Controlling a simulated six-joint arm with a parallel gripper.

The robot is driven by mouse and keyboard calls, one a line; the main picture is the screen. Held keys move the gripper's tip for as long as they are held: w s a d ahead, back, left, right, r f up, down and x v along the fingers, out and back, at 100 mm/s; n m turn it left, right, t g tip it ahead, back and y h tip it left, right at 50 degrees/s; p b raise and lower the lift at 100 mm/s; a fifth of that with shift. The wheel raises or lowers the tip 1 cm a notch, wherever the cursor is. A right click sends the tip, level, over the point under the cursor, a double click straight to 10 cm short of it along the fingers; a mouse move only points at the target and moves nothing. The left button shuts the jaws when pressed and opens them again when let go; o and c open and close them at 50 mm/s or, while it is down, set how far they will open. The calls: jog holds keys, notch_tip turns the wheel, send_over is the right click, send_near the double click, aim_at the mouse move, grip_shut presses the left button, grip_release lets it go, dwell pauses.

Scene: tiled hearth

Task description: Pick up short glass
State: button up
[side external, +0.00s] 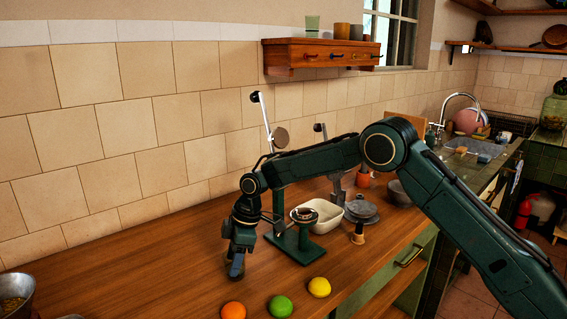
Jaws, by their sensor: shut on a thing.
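My gripper (236,268) points down at the left of the scene, low over the wooden counter. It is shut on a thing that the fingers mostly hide. I cannot make out its shape, or whether it is the short glass. I cannot tell whether it touches the counter. A pale green glass (312,24) stands upright on the wall shelf at the back, far from my gripper. No other glass shows clearly on the counter.
An orange (233,311), a green fruit (281,306) and a yellow fruit (319,287) lie at the counter's front. A green stand with a lever (300,246) is close right of my gripper, before a cream basin (328,215).

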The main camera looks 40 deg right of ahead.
notch_tip(320, 180, up, 10)
dwell(0.6)
jog(key=shift+d, duration=0.1)
dwell(0.5)
